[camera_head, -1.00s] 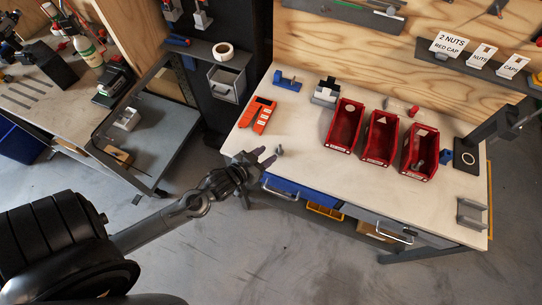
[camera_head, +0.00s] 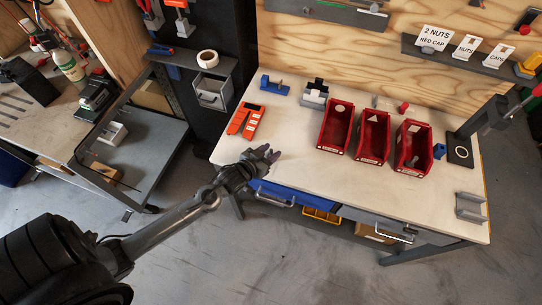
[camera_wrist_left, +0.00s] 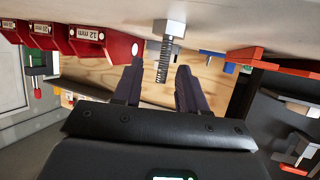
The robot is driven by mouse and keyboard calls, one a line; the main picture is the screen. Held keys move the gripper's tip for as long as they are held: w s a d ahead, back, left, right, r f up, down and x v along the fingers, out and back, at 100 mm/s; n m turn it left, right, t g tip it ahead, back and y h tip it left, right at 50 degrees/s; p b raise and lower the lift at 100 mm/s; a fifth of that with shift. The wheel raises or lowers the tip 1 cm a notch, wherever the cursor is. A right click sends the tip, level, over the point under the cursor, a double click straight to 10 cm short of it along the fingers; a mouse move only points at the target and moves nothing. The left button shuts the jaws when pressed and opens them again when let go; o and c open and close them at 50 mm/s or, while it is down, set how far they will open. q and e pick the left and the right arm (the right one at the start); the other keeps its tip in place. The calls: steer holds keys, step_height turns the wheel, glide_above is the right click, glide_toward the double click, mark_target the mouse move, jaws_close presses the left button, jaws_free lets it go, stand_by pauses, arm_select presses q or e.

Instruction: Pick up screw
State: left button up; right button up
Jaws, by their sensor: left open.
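The screw (camera_wrist_left: 165,52) shows in the left wrist view, where the picture is upside down. It stands on its grey head on the tabletop, its threaded shaft pointing away from the surface. My left gripper (camera_wrist_left: 159,68) is open, its two dark fingers reaching toward the screw. The shaft's free end appears between the fingertips, with no clear contact. In the head view my left gripper (camera_head: 271,154) is at the workbench's front left edge, and the screw is mostly hidden or too small to make out there. My right gripper is in no view.
The workbench (camera_head: 300,178) holds three red bins (camera_head: 372,138) at its middle and right. An orange tool (camera_head: 244,121) and a blue part (camera_head: 275,86) lie behind my left gripper. A black stand (camera_head: 460,148) is at the right.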

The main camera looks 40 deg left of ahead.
arm_select(q)
steer(key=shift+x, duration=1.6)
steer(key=shift+a, duration=0.1)
steer(key=shift+r, duration=0.1)
jaws_close()
